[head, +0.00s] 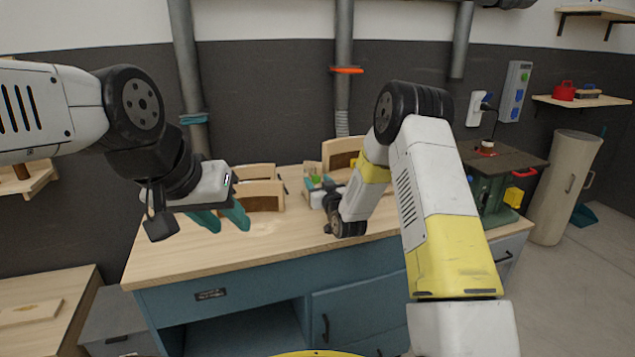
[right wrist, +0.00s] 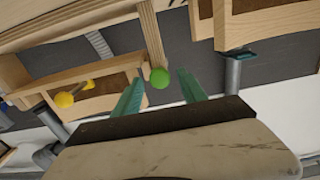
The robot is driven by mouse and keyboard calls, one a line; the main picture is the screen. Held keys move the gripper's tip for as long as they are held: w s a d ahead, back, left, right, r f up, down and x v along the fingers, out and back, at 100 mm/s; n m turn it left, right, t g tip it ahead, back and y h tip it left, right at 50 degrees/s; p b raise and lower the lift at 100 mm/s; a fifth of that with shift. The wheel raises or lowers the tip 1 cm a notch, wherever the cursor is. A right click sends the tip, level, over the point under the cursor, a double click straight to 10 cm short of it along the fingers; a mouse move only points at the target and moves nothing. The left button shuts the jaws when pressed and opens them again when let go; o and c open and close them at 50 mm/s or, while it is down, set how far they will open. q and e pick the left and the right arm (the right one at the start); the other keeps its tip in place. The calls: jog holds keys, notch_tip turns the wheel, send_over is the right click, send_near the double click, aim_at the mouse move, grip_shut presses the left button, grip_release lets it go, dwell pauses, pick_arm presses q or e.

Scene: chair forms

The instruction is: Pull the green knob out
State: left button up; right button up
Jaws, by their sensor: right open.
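The green knob (right wrist: 160,78) is a small ball at the end of a wooden strip or rod. In the right wrist view it sits just beyond the open teal fingers of my right gripper (right wrist: 158,90), lined up with the gap between them. In the head view the green knob (head: 315,178) is a small green spot by my right gripper (head: 318,186), which is partly hidden by its own wrist. My left gripper (head: 221,217) hangs above the left of the bench, its teal fingers apart and empty.
Wooden chair forms (head: 262,194) stand on the bench (head: 270,240). A yellow knob (right wrist: 65,100) on a wooden form is left of the green one. A green machine (head: 490,195) stands at the bench's right. The bench's front left is clear.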

jog(key=v, duration=0.7)
jog(key=shift+s, duration=0.3)
jog(key=shift+d, duration=0.15)
